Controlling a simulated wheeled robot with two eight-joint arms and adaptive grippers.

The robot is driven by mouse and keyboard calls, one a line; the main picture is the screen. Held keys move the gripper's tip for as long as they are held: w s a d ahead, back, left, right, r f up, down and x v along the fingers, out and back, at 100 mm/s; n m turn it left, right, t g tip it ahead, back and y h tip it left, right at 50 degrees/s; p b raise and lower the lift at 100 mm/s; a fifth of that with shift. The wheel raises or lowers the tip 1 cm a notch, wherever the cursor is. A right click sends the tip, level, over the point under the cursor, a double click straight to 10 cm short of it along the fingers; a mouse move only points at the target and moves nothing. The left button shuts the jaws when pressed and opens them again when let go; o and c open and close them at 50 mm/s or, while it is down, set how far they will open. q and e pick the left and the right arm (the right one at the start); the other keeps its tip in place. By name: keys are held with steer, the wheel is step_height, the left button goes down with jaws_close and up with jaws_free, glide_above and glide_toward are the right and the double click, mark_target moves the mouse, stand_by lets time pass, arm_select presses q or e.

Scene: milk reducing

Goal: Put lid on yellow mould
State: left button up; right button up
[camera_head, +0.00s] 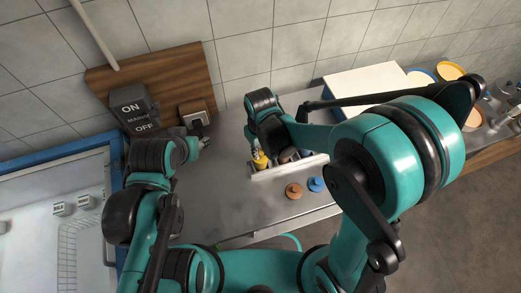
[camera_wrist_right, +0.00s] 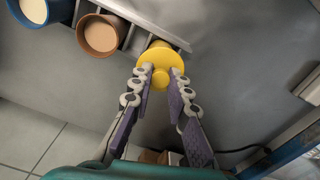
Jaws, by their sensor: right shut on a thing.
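The yellow lid (camera_wrist_right: 160,54), a round disc with a knob, is between the fingertips of my right gripper (camera_wrist_right: 161,80) in the right wrist view. The gripper is shut on its knob. The lid is over the end slot of the rack (camera_wrist_right: 124,42) and hides most of what is beneath. I cannot tell whether it touches the yellow mould. In the head view, my right gripper (camera_head: 259,150) is above a yellow piece (camera_head: 260,161) at the rack's left end; lid and mould are hard to separate there. My left gripper (camera_head: 204,142) is to the left, its jaws too small to judge.
Brown (camera_wrist_right: 100,34) and blue (camera_wrist_right: 35,10) moulds with pale contents stand in the same rack. A brown lid (camera_head: 294,191) and a blue lid (camera_head: 316,184) lie in front of it. A switch box (camera_head: 133,108) is at left. The counter's left front is clear.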

steer(key=o, duration=1.3)
steer(key=shift+r, duration=0.1)
steer(key=shift+r+p, duration=2.6)
steer(key=shift+r, duration=0.85)
jaws_close()
